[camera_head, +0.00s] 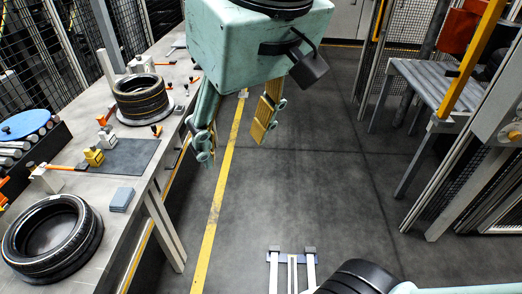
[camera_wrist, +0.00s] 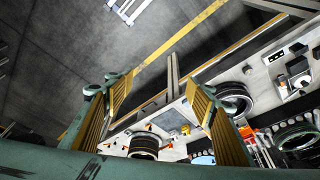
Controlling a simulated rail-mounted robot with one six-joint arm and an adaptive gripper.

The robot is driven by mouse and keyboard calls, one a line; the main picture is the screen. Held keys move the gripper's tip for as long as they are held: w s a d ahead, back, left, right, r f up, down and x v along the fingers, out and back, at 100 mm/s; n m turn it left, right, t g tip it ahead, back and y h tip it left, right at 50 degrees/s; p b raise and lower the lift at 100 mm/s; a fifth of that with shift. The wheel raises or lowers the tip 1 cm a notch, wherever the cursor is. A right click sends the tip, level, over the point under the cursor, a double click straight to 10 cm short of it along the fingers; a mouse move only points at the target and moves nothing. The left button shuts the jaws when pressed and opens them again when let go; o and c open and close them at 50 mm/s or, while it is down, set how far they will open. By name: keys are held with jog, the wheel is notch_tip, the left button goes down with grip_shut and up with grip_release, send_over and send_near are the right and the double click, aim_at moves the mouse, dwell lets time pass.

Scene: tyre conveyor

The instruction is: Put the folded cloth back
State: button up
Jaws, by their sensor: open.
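A small folded blue-grey cloth (camera_head: 122,199) lies flat on the workbench (camera_head: 135,178), near its front edge, between the near tyre and the dark mat. I cannot pick it out surely in the wrist view. My gripper (camera_head: 232,140) is open and empty, its yellow-padded fingers pointing down above the aisle floor, right of the bench and apart from the cloth. In the wrist view my gripper (camera_wrist: 158,85) shows its two fingers spread, with bench and floor visible between them.
A tyre (camera_head: 50,236) lies at the near end of the bench, and stacked tyres (camera_head: 142,98) stand farther back. A metal roller table (camera_head: 425,85) stands right. The aisle floor is clear.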

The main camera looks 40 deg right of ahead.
jog(key=s, duration=0.1)
jog(key=s+f, duration=0.1)
jog(key=s, duration=0.1)
jog(key=s+f, duration=0.1)
jog(key=s, duration=0.1)
jog(key=shift+s+f, duration=0.1)
dwell(0.3)
jog(key=shift+w, duration=0.2)
notch_tip(320, 180, down, 11)
jog(key=b, duration=1.1)
jog(key=shift+r, duration=0.25)
